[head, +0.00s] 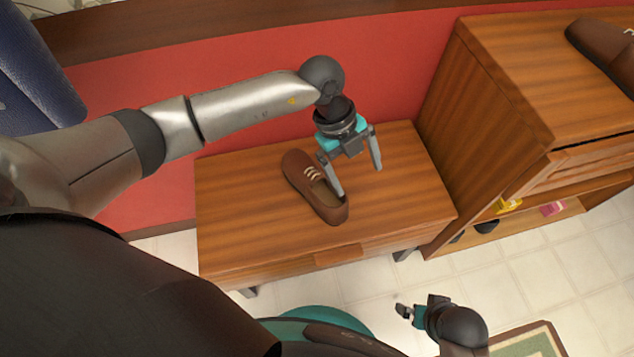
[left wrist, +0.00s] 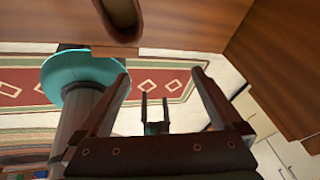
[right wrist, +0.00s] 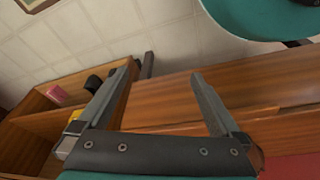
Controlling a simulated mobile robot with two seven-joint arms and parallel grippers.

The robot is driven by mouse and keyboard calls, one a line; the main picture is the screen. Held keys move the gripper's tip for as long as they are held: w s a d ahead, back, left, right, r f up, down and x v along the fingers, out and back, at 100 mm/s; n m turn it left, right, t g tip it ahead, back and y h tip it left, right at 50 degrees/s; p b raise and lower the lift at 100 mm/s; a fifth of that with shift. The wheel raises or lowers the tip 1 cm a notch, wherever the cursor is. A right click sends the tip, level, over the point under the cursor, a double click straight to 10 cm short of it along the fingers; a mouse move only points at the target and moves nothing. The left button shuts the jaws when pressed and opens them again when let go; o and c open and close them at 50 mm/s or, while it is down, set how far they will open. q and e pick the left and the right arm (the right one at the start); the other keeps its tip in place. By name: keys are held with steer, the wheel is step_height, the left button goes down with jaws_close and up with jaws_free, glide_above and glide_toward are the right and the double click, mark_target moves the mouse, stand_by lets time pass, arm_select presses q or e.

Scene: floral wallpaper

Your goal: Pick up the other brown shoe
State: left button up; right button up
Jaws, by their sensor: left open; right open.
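A brown shoe (head: 305,180) with pale laces lies on the low wooden bench (head: 240,225) in the head view. Its heel end also shows at the top of the left wrist view (left wrist: 122,14). My left gripper (head: 360,181) is open, fingers pointing down, just right of the shoe; one finger overlaps the shoe's opening in the picture, and I cannot tell if they touch. Another brown shoe (head: 602,50) sits on the taller cabinet at the upper right. My right gripper (head: 402,311) is low in front of the bench, open and empty; its fingers show in the right wrist view (right wrist: 168,80).
The taller wooden cabinet (head: 480,110) stands right of the bench, with small items on its lower shelf, among them a yellow one (head: 508,205) and a pink one (head: 552,209). A red wall (head: 400,60) is behind. Tiled floor (head: 520,270) is open in front; a patterned rug (head: 530,342) lies there.

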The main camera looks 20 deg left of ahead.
arm_select(q)
steer(key=w+a+n+y, duration=0.15)
steer(key=a+y, duration=0.25)
steer(key=a, duration=0.4)
steer(key=b, duration=0.5)
glide_above(320, 193)
steer(key=f, duration=0.9)
steer(key=shift+s+a, duration=0.15)
steer(key=shift+a, duration=0.05)
steer(key=shift+f, duration=0.7)
arm_select(e)
steer(key=shift+w+r+t, duration=0.9)
steer(key=shift+w+r, duration=0.25)
steer(key=shift+r, duration=3.8)
arm_select(q)
steer(key=shift+f+b, duration=0.3)
steer(key=shift+b, duration=0.2)
steer(key=shift+d+f+b, duration=0.15)
steer(key=shift+f+b, duration=0.6)
steer(key=shift+f, duration=0.2)
steer(key=shift+f+b, duration=0.4)
steer(key=shift+f, duration=0.2)
steer(key=shift+f+b, duration=0.4)
steer(key=shift+f, duration=0.25)
arm_select(e)
steer(key=w+a+t+y, duration=0.3)
steer(key=w+a+t, duration=0.2)
steer(key=a, duration=0.1)
steer(key=shift+a+r, duration=0.35)
